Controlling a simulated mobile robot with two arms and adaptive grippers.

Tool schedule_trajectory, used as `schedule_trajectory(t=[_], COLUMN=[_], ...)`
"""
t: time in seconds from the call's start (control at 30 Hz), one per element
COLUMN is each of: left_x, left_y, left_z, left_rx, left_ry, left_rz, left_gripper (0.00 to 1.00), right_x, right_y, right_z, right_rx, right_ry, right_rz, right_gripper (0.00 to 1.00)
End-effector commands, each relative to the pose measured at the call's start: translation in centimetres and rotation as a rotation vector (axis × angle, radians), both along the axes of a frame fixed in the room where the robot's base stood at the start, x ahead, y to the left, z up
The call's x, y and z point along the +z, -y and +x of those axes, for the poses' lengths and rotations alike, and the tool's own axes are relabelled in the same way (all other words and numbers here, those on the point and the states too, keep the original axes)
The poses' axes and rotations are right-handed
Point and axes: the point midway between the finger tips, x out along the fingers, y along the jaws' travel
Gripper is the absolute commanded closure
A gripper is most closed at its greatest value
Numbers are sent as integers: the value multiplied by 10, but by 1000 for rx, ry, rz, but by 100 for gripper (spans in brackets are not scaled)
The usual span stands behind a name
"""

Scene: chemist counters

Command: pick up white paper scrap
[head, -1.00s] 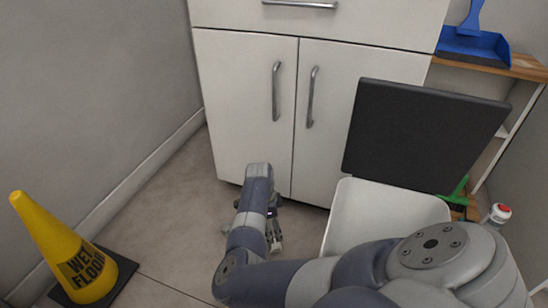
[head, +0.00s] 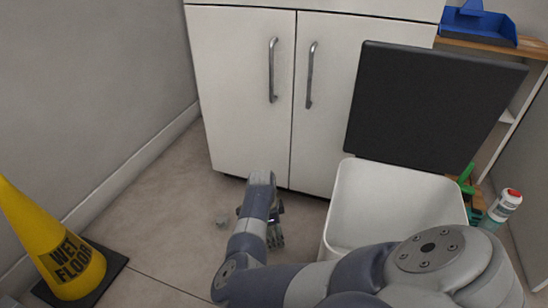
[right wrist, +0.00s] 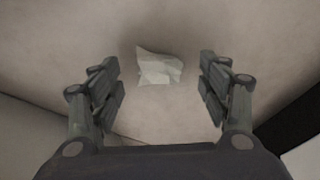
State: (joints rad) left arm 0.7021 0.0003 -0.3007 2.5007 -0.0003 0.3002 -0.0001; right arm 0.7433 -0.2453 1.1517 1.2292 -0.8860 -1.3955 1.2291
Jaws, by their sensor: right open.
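A white paper scrap (right wrist: 159,69) lies crumpled on the floor in the right wrist view, ahead of my fingers and about midway between them. In the head view the right gripper (head: 275,228) points down at the floor, partly hidden by my arm. My left gripper is not in view.
A white bin (head: 345,205) with its dark lid (head: 435,105) raised stands right of the gripper. A white cabinet (head: 240,120) is behind. A yellow wet-floor cone (head: 65,250) stands at left. A bottle (head: 503,208) is at the far right. Floor between cone and arm is clear.

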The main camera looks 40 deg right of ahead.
Motion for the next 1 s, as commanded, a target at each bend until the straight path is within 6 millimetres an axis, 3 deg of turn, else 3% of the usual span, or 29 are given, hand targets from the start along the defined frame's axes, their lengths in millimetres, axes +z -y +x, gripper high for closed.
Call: schedule_trajectory(t=[0.03,0.1,0.4,0.7,1.0], left_x=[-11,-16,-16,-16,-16], left_y=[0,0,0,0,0], left_z=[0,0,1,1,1], left_rx=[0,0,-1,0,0], left_ry=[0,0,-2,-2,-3], left_rz=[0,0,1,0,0], left_gripper=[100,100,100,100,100], right_x=[-12,-17,-17,-17,-17], right_y=[1,1,2,2,2], right_z=[0,0,-1,-1,-1], right_rx=[0,0,1,1,1], right_ry=[0,0,1,0,0], right_rz=[1,1,0,0,0], right_gripper=[30,30,30,62,62])
